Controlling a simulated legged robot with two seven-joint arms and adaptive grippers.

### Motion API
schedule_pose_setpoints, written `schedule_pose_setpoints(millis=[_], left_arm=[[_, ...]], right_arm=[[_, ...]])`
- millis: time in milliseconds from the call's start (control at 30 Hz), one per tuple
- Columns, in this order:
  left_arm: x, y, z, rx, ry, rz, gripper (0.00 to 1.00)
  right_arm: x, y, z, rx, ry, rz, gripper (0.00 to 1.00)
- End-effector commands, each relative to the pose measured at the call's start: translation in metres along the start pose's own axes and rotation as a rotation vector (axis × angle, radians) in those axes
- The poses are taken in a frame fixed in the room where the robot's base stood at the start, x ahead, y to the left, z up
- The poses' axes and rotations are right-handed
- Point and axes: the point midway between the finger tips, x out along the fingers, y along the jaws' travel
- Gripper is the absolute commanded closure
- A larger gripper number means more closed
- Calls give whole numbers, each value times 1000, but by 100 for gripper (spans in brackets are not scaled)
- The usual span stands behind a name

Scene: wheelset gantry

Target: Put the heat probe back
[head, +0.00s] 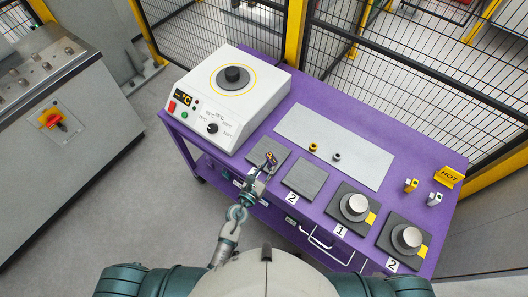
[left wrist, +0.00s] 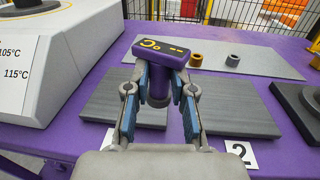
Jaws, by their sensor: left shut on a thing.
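The heat probe (left wrist: 158,52), a dark purple device with yellow markings on its top face, is between the fingers of my left gripper (left wrist: 158,95). In the head view my left gripper (head: 267,166) and the small probe (head: 270,158) are over the left dark grey pad (head: 258,150). I cannot tell whether the probe touches the pad. My right gripper is not in view.
A white heater unit (head: 240,115) with a dial and display stands on the purple table (head: 420,150). A light grey plate (head: 340,135) holds a yellow ring and a grey ring. Another pad (head: 306,178) and two metal discs on pads lie to the right. A mesh fence stands behind.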

Motion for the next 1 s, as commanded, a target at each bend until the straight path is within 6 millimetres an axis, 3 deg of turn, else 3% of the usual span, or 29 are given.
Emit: schedule_pose_setpoints(millis=[100, 300, 500, 600, 800, 1000], left_arm=[[28, 21, -3, 2, -3, 1, 100], [54, 42, -8, 0, -1, 0, 100], [66, 51, -12, -1, 0, 0, 100], [65, 50, -26, -1, 2, 1, 100], [65, 50, -42, 0, 1, 0, 100], [64, 50, -43, 0, -1, 1, 100]], right_arm=[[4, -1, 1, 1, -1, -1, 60], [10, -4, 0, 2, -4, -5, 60], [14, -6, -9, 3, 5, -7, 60], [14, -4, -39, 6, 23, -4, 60], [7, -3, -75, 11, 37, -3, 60], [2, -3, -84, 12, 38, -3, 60]])
